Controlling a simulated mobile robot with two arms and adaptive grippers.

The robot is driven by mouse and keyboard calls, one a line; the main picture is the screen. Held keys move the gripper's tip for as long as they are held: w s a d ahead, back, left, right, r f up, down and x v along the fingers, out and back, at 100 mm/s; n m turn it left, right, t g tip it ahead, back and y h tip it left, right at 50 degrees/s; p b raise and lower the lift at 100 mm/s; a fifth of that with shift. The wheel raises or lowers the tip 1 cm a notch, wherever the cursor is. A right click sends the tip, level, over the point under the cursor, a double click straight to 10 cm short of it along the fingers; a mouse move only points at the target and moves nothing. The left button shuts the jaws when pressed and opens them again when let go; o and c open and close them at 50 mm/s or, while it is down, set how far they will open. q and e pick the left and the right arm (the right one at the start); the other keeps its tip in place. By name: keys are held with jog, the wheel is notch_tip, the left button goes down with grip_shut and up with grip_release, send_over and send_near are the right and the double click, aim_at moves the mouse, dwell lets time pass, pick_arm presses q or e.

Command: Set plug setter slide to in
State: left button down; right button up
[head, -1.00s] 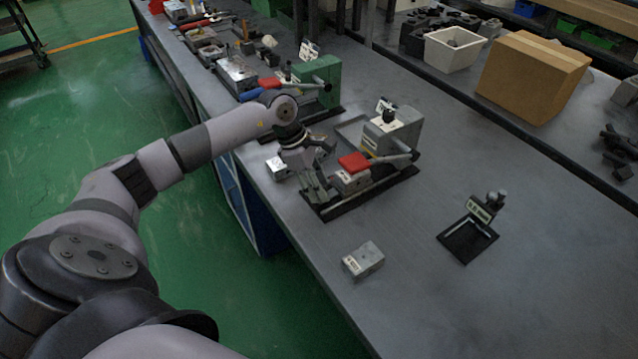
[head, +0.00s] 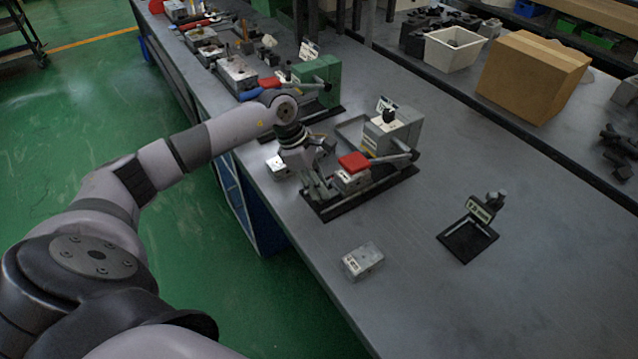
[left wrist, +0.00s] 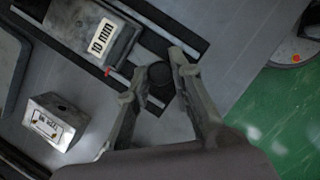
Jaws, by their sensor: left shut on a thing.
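The grey setter machine (head: 392,132) stands on a black base (head: 350,205) in mid-bench, with a red-topped grey block (head: 352,178) at its front. I take this to be the plug setter. My left gripper (head: 315,187) is at the base's near left end. In the left wrist view, my left gripper's fingers (left wrist: 158,68) are on either side of a round black knob (left wrist: 160,79), shut on it. A grey block labelled "10 mm" (left wrist: 92,33) and a small red mark lie beyond the knob, beside rails. My right gripper is out of view.
A small labelled grey block (head: 362,260) lies in front, and another (head: 278,168) is left of the gripper. A black stand (head: 468,240) is at right. A green machine (head: 318,78) stands behind. The bench's front right is clear.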

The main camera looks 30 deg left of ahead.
aim_at(344, 175)
pick_arm(q)
jog(key=shift+w+d, duration=0.1)
jog(key=shift+w, duration=0.25)
jog(key=w+b, duration=0.1)
jog(key=w+d+b, duration=0.1)
jog(key=w, duration=0.1)
jog(key=w+d+b, duration=0.1)
jog(key=w, duration=0.1)
jog(key=shift+w+d+f+b, duration=0.1)
jog(key=shift+w+d+b, duration=0.05)
jog(key=shift+b, duration=0.2)
jog(key=shift+w+d, duration=0.1)
jog(key=shift+w, duration=0.15)
jog(key=shift+r, duration=0.25)
jog(key=c, duration=1.8)
grip_release()
jog(key=o, duration=0.4)
jog(key=shift+w+f, duration=0.1)
